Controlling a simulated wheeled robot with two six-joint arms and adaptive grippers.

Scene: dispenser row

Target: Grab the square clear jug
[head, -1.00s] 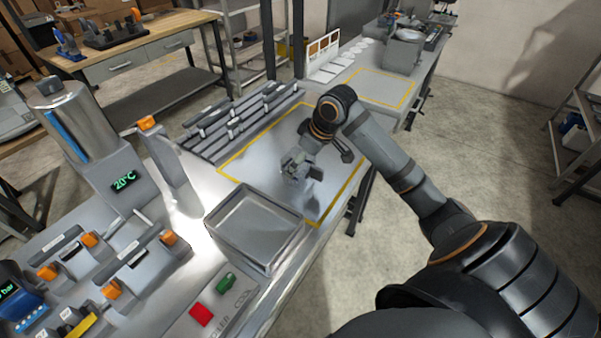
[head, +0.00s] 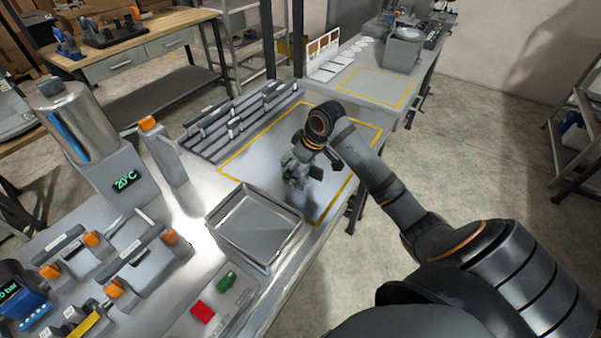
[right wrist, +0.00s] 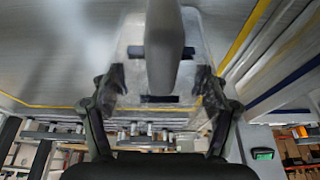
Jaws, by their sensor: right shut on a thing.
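My right gripper (head: 297,174) is low over the yellow-outlined area of the bench, just behind the metal tray. In the right wrist view its two dark fingers (right wrist: 160,92) are closed on either side of a pale, see-through, squarish thing, which looks like the square clear jug (right wrist: 135,60). A grey upright bar, perhaps its handle, runs down the middle in front of it. In the head view the jug is too small and too covered by the gripper to make out clearly. I cannot tell whether it touches the bench. My left gripper is out of view.
The empty metal tray (head: 258,262) stands in front of the gripper. A row of grey racks (head: 232,124) lies behind and left. A steel tank with a 20°C display (head: 124,181) and orange-handled dispensers stand at left. The outlined bench area at right (head: 350,130) is mostly clear.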

